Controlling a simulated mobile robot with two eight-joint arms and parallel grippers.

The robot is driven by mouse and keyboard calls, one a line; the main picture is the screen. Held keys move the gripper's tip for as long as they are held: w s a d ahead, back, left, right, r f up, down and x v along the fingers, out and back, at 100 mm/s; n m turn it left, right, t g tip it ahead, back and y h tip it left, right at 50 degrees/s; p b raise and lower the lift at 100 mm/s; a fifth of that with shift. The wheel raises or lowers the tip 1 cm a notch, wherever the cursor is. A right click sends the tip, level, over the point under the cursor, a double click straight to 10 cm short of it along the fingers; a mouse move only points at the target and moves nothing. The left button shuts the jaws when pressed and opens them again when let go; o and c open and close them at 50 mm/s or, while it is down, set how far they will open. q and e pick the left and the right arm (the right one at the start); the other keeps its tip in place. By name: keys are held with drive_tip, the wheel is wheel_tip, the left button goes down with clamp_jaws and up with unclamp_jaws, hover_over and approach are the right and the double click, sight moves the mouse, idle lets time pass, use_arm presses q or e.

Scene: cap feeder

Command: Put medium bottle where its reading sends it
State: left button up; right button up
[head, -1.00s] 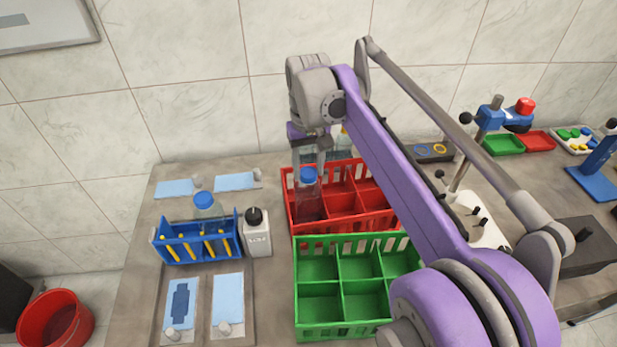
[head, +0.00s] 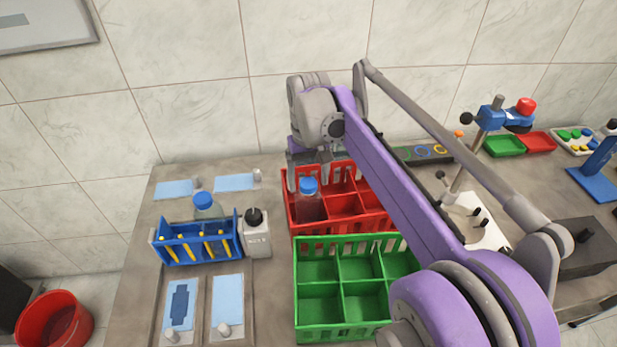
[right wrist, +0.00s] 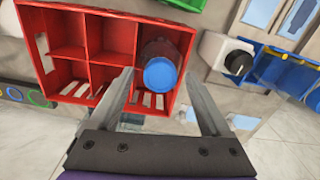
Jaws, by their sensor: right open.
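A clear bottle with a blue cap (head: 308,186) and dark-looking contents stands upright in the back-left part of the red crate (head: 344,207). My right gripper (head: 306,170) is open just behind and above this bottle. In the right wrist view the blue cap (right wrist: 161,74) shows between the two spread fingers, which do not grip it. A second blue-capped bottle (head: 204,207) stands at the blue rack (head: 200,252) on the left. I cannot tell from labels which one is the medium bottle. My left gripper is out of view.
The green divided crate (head: 320,335) in front is empty in its visible compartments. Light blue pads (head: 227,300) lie at left. A red bin (head: 52,322) stands lower left.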

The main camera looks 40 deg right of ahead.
wheel_tip(320, 180, up, 12)
drive_tip(key=p, duration=0.1)
drive_tip(key=shift+r, duration=0.15)
idle(0.3)
